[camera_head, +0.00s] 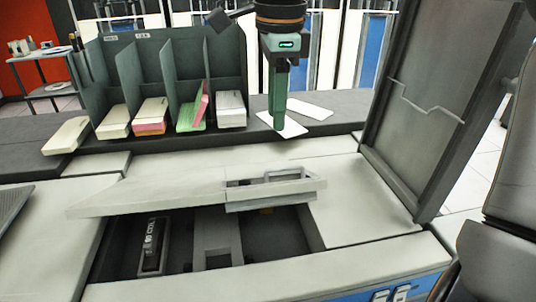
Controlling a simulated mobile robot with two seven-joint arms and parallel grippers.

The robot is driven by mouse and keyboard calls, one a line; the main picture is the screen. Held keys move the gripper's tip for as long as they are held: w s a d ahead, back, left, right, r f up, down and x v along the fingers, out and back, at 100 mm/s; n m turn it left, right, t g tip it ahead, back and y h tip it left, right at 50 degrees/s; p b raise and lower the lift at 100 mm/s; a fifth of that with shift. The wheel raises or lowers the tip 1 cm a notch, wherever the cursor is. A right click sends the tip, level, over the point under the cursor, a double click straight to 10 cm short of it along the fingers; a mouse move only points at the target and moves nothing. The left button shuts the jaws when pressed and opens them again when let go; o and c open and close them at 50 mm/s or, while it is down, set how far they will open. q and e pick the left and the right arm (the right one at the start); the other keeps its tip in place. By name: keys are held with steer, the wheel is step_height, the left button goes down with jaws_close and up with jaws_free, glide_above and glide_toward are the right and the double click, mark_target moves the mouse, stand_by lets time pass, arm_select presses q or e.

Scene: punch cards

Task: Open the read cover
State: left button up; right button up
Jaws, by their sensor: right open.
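The card machine (270,275) has a pale flat cover (140,190) lying over a dark opening; its left end sits above the opening's edge, with a gap under its front. A light frame with a handle-like bar (275,182) is at the cover's right end. A tall grey panel (435,90) stands upright and leaning on the machine's right side. No label shows which of the two is the read cover. My right gripper (278,122) points down behind the pale cover, apart from it, over white cards; it is open with nothing between its fingers. My left gripper is not in view.
A dark green card rack (165,70) with several card stacks stands at the back left. Loose white cards (303,108) lie on the dark shelf near my gripper. A side table (50,88) stands far left. The pale top right of the cover (365,195) is clear.

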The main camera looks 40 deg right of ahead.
mark_target(274, 169)
steer(key=f, duration=0.3)
steer(key=f+b, duration=0.1)
steer(key=f, duration=0.3)
steer(key=w+f, duration=0.1)
steer(key=f, duration=0.3)
steer(key=shift+d, duration=0.3)
steer(key=shift+r, duration=0.1)
steer(key=shift+c, duration=0.3)
jaws_close()
stand_by(0.4)
